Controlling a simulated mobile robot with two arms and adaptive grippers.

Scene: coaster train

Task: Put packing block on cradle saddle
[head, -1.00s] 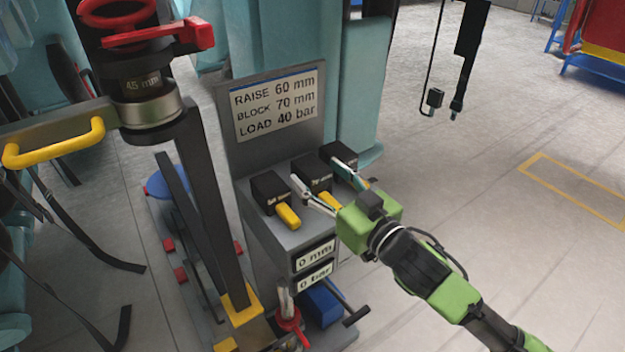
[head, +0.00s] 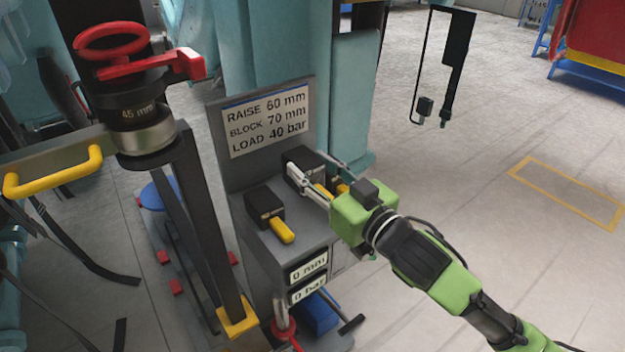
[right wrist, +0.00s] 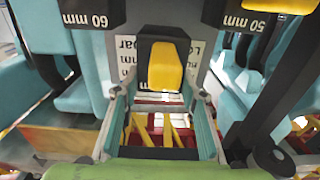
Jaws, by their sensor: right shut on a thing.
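My right gripper (head: 318,168) is shut on a dark packing block with a yellow handle at the stepped grey cabinet. In the right wrist view this block (right wrist: 146,50) and its yellow handle (right wrist: 166,66) sit between the two fingers; its size label is not readable. Another block (head: 263,203) with a yellow handle stands to the left on the cabinet. The right wrist view also shows blocks marked 60 mm (right wrist: 90,17) and 50 mm (right wrist: 245,22) either side. I cannot tell which part is the cradle saddle. My left gripper is not in view.
The cabinet sign (head: 268,115) reads raise 60 mm, block 70 mm, load 40 bar. Displays (head: 309,268) below read 0 mm and 0 bar. A screw unit marked 45 mm (head: 138,110) with a red handwheel stands at left.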

